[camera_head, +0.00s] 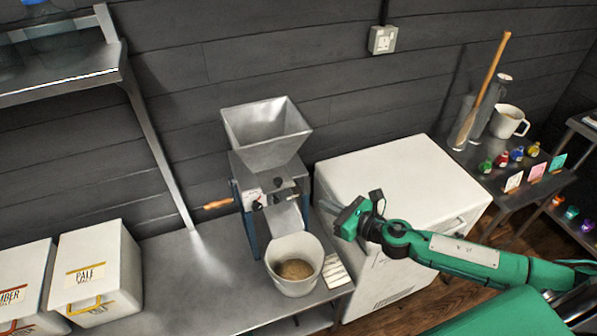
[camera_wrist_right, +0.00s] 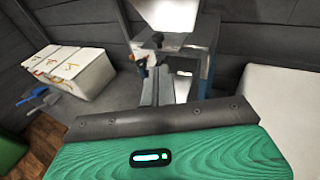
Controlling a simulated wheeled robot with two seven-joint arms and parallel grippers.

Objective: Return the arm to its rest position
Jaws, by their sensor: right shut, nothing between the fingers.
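My right arm (camera_head: 465,250) is green and comes in from the right in the head view. Its right gripper (camera_head: 338,207) points left, in front of the white chest and a little right of the grain mill. It is shut and holds nothing. In the right wrist view the grey and green gripper body fills the lower part, and the mill (camera_wrist_right: 185,55) stands beyond it. My left gripper is in neither view.
The mill's hopper (camera_head: 267,133) stands over a white bucket (camera_head: 296,265) of grain on the steel table (camera_head: 190,280). A white chest (camera_head: 400,170) is close behind my right arm. Malt bins (camera_head: 95,272) stand at left. A side table (camera_head: 510,185) holds a jug and small bottles.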

